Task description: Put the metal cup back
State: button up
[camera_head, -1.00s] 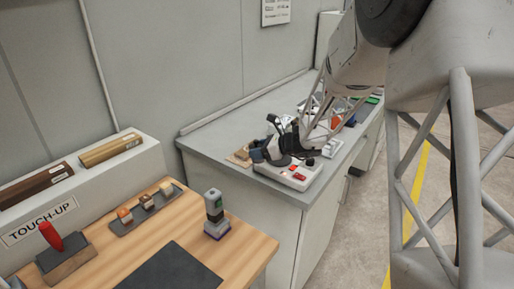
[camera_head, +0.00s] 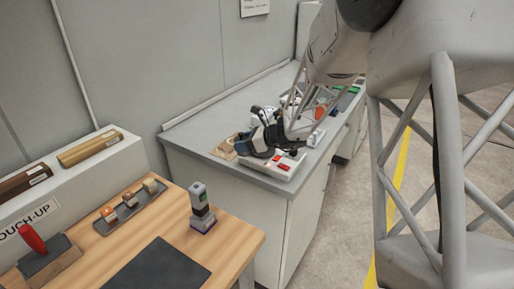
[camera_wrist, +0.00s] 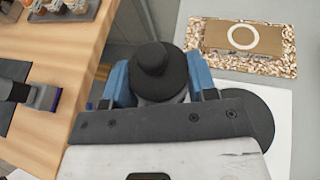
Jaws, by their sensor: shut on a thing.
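My gripper (camera_wrist: 158,78) has blue fingers on both sides of a dark, round, stepped piece with a knob (camera_wrist: 158,70), apparently the metal cup, and is shut on it. In the head view my gripper (camera_head: 262,138) is over the near end of the grey bench, and the cup cannot be told apart there. A brown pad with a white ring (camera_wrist: 243,37) lies on a speckled cork board (camera_wrist: 283,62), ahead and to the right of the held piece in the wrist view. The board also shows in the head view (camera_head: 224,148), left of my gripper.
A white device with red buttons (camera_head: 277,168) stands at the bench's front corner. A dark disc (camera_wrist: 258,115) lies to the right of my gripper. The wooden table (camera_head: 235,243) holds an upright grey handheld device (camera_head: 201,208). A gap separates table and bench.

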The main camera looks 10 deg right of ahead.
jog(key=s+d+r+m+t+h, duration=0.2)
jog(key=s+d+m+t+h, duration=0.1)
jog(key=s+d, duration=0.4)
jog(key=shift+s+d+r+m, duration=0.25)
jog(key=shift+s+m, duration=0.25)
jog(key=shift+s, duration=1.35)
jog(key=shift+f, duration=0.1)
jog(key=w, duration=0.5)
jog(key=w+f, duration=0.1)
jog(key=w, duration=1)
jog(key=shift+d+f, duration=0.2)
jog(key=shift+d, duration=0.2)
jog(key=shift+f, duration=1.75)
jog(key=shift+f, duration=0.2)
jog(key=o, duration=1.1)
